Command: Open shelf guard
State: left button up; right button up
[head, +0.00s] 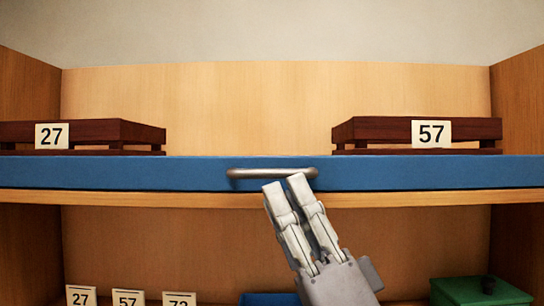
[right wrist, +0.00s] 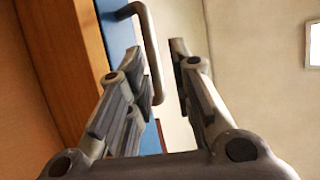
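The shelf guard (head: 120,172) is a long blue bar along the front edge of the upper shelf. A grey metal handle (head: 272,173) is fixed at its middle. My right gripper (head: 285,184) reaches up from below, with its fingertips at the right half of the handle. In the right wrist view its fingers (right wrist: 158,65) are apart and the handle (right wrist: 150,45) shows in the gap between them. I cannot tell whether a finger touches it. The blue guard (right wrist: 120,35) shows behind the handle. My left gripper is not in view.
Dark wooden crates labelled 27 (head: 140,132) and 57 (head: 365,130) stand on the upper shelf behind the guard. Below are several number cards (head: 128,298), a blue object (head: 262,299) and a green box (head: 465,291). Wooden side walls (head: 520,110) bound the shelf.

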aim_at(269, 175)
jog(key=p+x, duration=0.1)
jog(key=x, duration=0.4)
jog(key=shift+w+a+f+p, duration=0.1)
jog(key=shift+w+a+p, duration=0.1)
jog(key=shift+w+p, duration=0.2)
jog(key=shift+a, duration=0.1)
jog(key=c, duration=0.4)
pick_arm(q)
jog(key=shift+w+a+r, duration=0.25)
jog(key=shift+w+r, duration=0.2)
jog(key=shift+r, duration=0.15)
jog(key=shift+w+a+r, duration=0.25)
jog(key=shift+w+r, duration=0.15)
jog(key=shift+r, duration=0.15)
pick_arm(e)
jog(key=shift+f, duration=0.1)
grip_shut()
